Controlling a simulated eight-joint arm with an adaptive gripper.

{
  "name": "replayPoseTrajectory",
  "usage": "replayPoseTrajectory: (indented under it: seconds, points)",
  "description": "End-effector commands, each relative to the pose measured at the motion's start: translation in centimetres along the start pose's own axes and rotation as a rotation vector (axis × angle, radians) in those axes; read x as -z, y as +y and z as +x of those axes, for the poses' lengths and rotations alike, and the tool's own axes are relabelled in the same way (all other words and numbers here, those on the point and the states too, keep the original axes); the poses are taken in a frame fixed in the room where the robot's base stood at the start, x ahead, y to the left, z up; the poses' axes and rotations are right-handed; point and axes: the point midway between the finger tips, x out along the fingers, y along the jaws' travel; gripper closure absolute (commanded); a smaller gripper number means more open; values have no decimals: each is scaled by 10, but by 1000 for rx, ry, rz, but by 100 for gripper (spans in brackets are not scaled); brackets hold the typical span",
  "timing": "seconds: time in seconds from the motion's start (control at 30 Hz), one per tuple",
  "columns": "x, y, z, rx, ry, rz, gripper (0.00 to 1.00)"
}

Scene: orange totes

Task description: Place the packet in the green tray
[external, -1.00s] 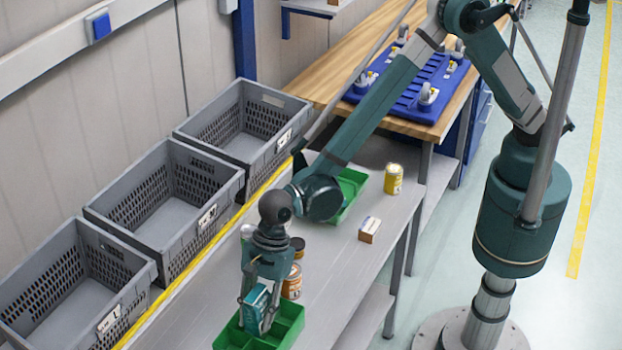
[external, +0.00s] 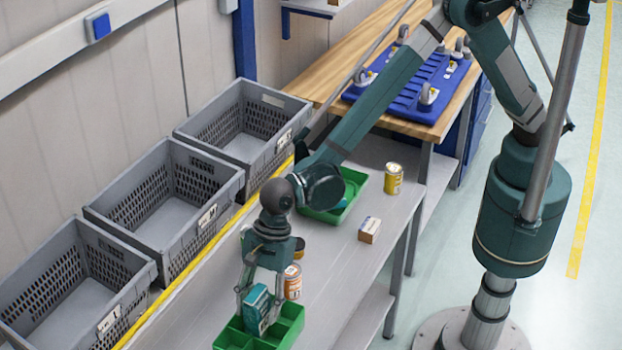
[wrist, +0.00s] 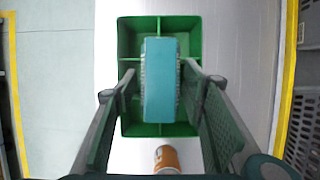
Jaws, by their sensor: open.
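The teal packet (external: 257,311) stands upright in the near green tray (external: 290,330), which has dividers. In the wrist view the packet (wrist: 160,80) sits over the middle of the green tray (wrist: 130,45); its base and exact compartment are hidden. My gripper (external: 254,300) is above the tray, open, with fingers on either side of the packet. In the wrist view my gripper (wrist: 160,73) shows a gap between each finger and the packet.
An orange-and-white can (external: 293,282) stands just behind the near tray. A second green tray (external: 352,190), a yellow can (external: 393,178) and a small box (external: 369,230) are farther along the bench. Grey crates (external: 200,215) line the left side.

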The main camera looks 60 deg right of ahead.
Motion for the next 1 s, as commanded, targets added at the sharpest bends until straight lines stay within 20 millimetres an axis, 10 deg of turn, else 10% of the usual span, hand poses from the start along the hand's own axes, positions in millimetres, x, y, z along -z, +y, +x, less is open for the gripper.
replayPoseTrajectory:
  seconds: [1.0]
  points:
    - [0,0,-95,0,0,0,59]
